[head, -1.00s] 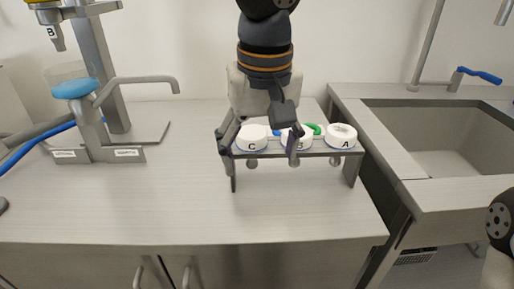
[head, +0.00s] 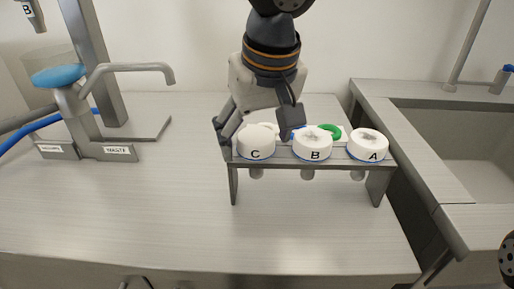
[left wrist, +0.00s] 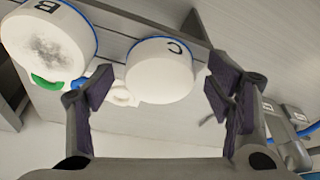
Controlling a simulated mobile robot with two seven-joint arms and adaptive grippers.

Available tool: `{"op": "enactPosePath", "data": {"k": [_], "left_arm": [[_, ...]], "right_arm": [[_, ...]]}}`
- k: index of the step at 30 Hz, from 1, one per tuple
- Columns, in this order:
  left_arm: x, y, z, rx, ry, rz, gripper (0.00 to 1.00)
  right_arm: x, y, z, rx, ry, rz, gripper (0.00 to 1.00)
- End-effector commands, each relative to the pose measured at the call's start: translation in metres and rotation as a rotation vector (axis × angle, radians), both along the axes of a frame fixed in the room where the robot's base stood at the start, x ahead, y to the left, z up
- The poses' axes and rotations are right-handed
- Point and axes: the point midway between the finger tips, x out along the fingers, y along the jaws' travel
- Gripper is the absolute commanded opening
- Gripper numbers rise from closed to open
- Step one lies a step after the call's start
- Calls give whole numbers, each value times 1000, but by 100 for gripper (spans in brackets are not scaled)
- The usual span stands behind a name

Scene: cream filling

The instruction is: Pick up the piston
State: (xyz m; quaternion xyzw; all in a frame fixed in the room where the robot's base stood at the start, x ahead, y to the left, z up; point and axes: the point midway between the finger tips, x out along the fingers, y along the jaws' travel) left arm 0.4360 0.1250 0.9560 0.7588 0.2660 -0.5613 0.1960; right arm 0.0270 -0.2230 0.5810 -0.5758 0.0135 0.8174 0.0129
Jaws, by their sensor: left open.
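Three white round pieces with lettered sides sit in a row on a grey rack (head: 234,185): C (head: 257,143) at left, B (head: 312,145) in the middle, A (head: 368,146) at right. I cannot tell for sure which thing is the piston. My left gripper (head: 255,128) is open and empty at C, its fingers to either side of and behind that piece. In the left wrist view, C (left wrist: 160,75) shows between and beyond the two open fingers (left wrist: 162,95), with B (left wrist: 50,40) to the left.
Behind the row are a green ring (head: 331,131) and partly hidden white and blue parts. A metal stand with a blue-topped vessel (head: 58,76) and bent spout is at left. A sink (head: 450,135) is at right. The counter in front of the rack is clear.

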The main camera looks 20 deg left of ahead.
Motion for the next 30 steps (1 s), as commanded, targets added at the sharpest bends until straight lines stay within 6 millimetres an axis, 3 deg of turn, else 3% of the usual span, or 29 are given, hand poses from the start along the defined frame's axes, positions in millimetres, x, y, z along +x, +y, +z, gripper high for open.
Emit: {"op": "enactPosePath", "data": {"k": [4,12,20,30], "left_arm": [[0,0,2,0,-3,-1,74],[0,0,2,0,-2,0,14],[0,0,6,1,-4,-1,14],[-1,0,88,1,-15,1,14]], "right_arm": [[1,0,1,0,-3,0,0],[1,0,1,0,-2,0,0],[1,0,2,0,-5,0,0],[16,0,17,1,-54,-2,0]]}}
